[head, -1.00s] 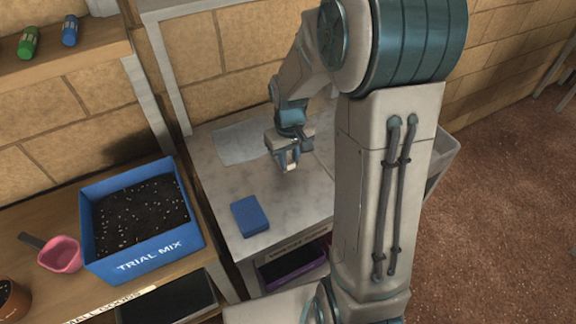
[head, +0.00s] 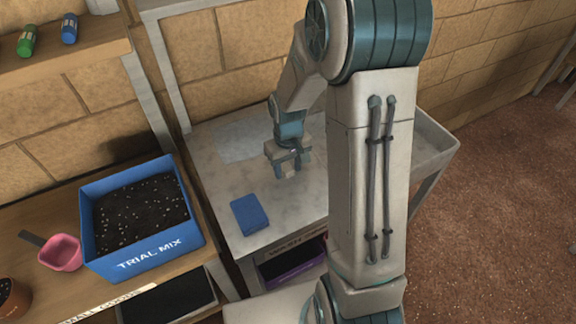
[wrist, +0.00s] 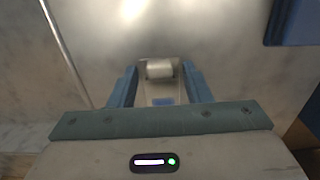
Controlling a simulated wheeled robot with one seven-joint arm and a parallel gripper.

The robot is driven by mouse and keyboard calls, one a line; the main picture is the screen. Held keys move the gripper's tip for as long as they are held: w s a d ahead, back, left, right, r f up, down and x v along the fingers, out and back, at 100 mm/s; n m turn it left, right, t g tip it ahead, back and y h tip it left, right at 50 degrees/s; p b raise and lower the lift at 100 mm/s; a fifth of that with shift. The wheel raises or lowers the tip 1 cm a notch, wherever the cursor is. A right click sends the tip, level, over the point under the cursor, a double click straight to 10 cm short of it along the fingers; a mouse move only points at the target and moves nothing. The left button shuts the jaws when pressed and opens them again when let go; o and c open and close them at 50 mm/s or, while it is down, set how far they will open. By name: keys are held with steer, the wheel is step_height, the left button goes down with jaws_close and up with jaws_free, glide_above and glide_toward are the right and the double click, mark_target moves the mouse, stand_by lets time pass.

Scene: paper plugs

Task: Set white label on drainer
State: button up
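My gripper (head: 287,172) is low over the grey wash-stand top (head: 215,178), behind and to the right of a blue block (head: 249,215). In the wrist view, its two blue fingers (wrist: 160,88) stand on either side of a small pale piece with a blue patch (wrist: 158,70), which looks gripped and is likely the white label. A pale flat panel (head: 238,142) lies at the back left of the top. I cannot tell for certain which part is the drainer. My arm hides much of the stand's right half.
The blue block's corner shows at top right in the wrist view (wrist: 295,20). A blue box of soil marked TRIAL MIX (head: 150,258) and a pink scoop (head: 62,252) stand on the left bench. A raised-edged tray (head: 435,145) is at right. A brick wall stands behind.

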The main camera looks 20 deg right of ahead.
steer(key=shift+r, duration=0.1)
step_height(320, 180, up, 11)
steer(key=s+a+r+m+t, duration=0.1)
steer(key=s+r, duration=0.5)
steer(key=s, duration=1)
steer(key=shift+s+r+m+t, duration=0.2)
steer(key=shift+m+t, duration=0.4)
steer(key=shift+t, duration=0.4)
